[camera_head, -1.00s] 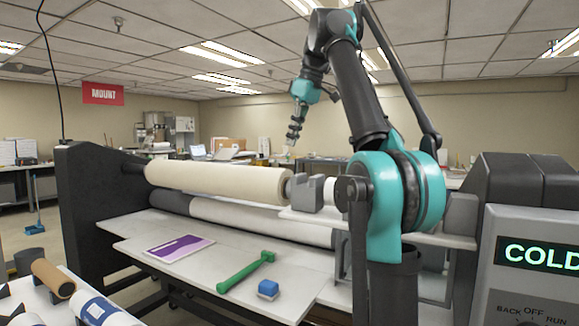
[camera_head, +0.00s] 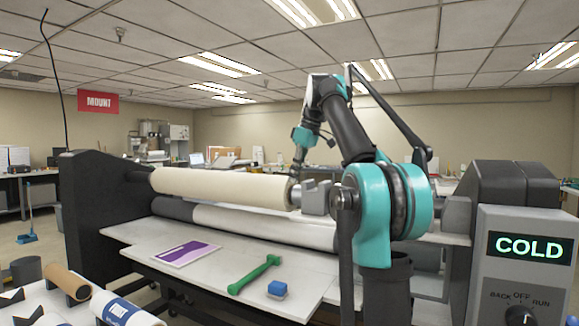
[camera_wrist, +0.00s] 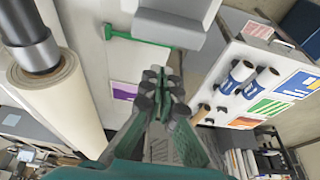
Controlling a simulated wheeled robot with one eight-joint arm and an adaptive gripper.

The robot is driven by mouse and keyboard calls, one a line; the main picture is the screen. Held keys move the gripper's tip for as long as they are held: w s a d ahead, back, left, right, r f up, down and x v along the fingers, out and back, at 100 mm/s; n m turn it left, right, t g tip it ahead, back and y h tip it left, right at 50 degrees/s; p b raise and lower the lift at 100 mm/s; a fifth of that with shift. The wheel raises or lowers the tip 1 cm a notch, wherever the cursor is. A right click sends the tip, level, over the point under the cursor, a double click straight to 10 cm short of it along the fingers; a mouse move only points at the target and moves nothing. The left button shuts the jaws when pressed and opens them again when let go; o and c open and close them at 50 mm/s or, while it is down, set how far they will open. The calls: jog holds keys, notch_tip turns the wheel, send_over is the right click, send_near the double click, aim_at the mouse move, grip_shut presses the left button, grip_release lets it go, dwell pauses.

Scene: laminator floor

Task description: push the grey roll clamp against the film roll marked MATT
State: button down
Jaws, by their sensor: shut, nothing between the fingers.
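The cream film roll (camera_head: 225,188) lies across the laminator in the head view; I can read no MATT mark on it. The grey roll clamp (camera_head: 317,198) sits just right of the roll's end, with a dark stretch between them; I cannot tell if they touch. My gripper (camera_head: 297,170) is low beside the roll's right end, its tips hard to make out. In the wrist view my gripper (camera_wrist: 158,92) is shut and empty. The film roll (camera_wrist: 60,95) and its dark core are to its left there. A light grey block (camera_wrist: 172,40), possibly the clamp, is above it.
A green tool (camera_head: 254,274), a blue block (camera_head: 277,290) and a purple sheet (camera_head: 185,253) lie on the laminator's front table (camera_head: 215,283). The control box (camera_head: 525,263) reads COLD.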

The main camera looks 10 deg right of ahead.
aim_at(315, 189)
jog(key=shift+s+d, duration=0.4)
jog(key=shift+d, duration=0.2)
jog(key=shift+s+d, duration=0.4)
jog(key=shift+d, duration=0.2)
jog(key=shift+s+d, duration=0.85)
jog(key=shift+d, duration=0.25)
jog(key=shift+s+d, duration=0.8)
jog(key=shift+d, duration=0.3)
